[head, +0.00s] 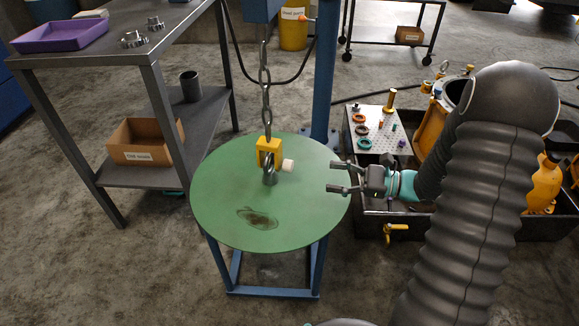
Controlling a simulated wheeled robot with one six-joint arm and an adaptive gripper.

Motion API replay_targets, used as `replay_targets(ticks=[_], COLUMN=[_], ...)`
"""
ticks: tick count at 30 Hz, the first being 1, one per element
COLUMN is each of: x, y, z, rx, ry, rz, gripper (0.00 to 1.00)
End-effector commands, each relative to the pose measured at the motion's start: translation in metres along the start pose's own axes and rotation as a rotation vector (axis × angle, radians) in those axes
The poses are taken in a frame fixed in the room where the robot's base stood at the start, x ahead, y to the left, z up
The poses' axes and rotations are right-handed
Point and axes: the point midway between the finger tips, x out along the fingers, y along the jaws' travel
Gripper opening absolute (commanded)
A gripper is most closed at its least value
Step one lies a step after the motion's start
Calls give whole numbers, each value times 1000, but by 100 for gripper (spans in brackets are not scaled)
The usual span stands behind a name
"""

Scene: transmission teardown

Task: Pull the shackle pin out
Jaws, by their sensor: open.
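A yellow shackle block (268,151) hangs at the end of a steel chain (265,85) over the green round table. A pale shackle pin (287,165) sticks out of its right side. A grey ring or hook (269,175) hangs below the block, just above or touching the table top; I cannot tell which. My gripper (335,177) is open and empty. Its two fingers point left toward the pin, with a clear gap between them and the pin. The far part of the pin is hidden inside the block.
The green round table (215,205) has a dark stain and a blue frame. A blue post (325,75) stands behind it. A grey bench (110,60) with a purple tray (60,35) is at left. A black-edged bin (365,228) with a parts plate (378,130) is at right.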

Motion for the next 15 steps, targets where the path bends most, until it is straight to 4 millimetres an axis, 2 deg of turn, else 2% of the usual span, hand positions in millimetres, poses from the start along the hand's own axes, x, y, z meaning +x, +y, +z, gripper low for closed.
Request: replay_targets(ticks=[3,8,15], x=[-5,-2,33], y=[-9,-14,-15], z=[-13,-17,-15], rx=[37,51,50], ry=[-31,-46,-45], rz=[-53,-74,-70], gripper=[60,60,60])
